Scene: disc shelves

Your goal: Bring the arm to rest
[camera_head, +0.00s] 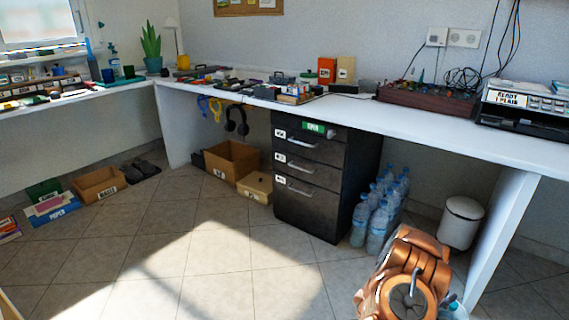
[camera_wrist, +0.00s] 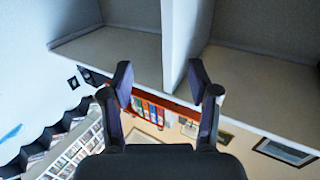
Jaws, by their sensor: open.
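My gripper (camera_wrist: 162,84) shows in the wrist view with its two dark fingers spread apart. Nothing is between the fingers. The wrist picture looks steeply tilted. I cannot tell how far the gripper is from the shelf. The gripper does not show in the head view.
The tiled floor (camera_head: 215,255) at centre is clear.

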